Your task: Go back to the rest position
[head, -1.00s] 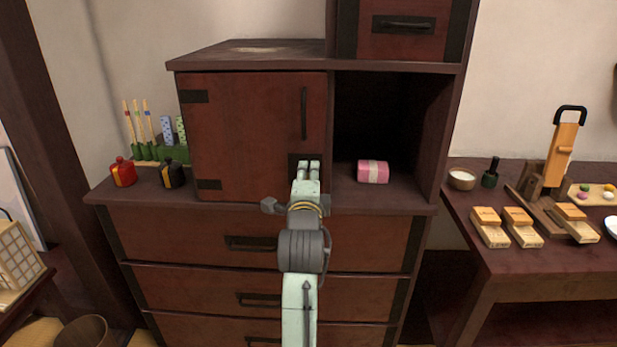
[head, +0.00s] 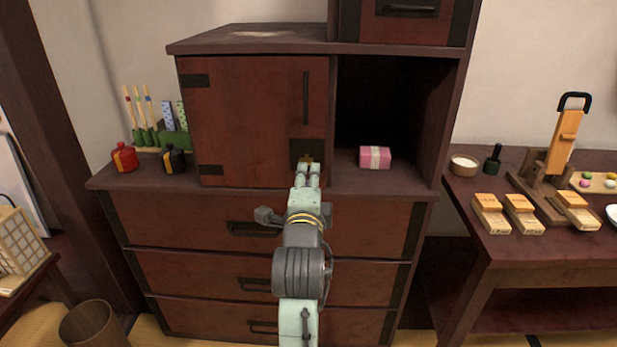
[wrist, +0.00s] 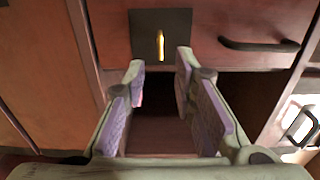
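My gripper (head: 308,170) is in front of the cabinet, just below the dark lock plate (head: 300,148) of the shut red-brown door (head: 245,120). In the wrist view my gripper (wrist: 158,95) is open, with its two padded fingers apart and nothing between them. A small brass piece (head: 309,159), which looks like a key or keyhole fitting, is at the lock plate. It also shows upright in the wrist view (wrist: 160,45), beyond the fingertips and apart from them.
A pink wrapped box (head: 375,157) sits in the open niche right of the door. Red (head: 124,158) and black (head: 173,158) bottles stand left. A side table (head: 500,253) with wooden blocks is at right. A wooden bin (head: 93,325) stands on the floor at lower left.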

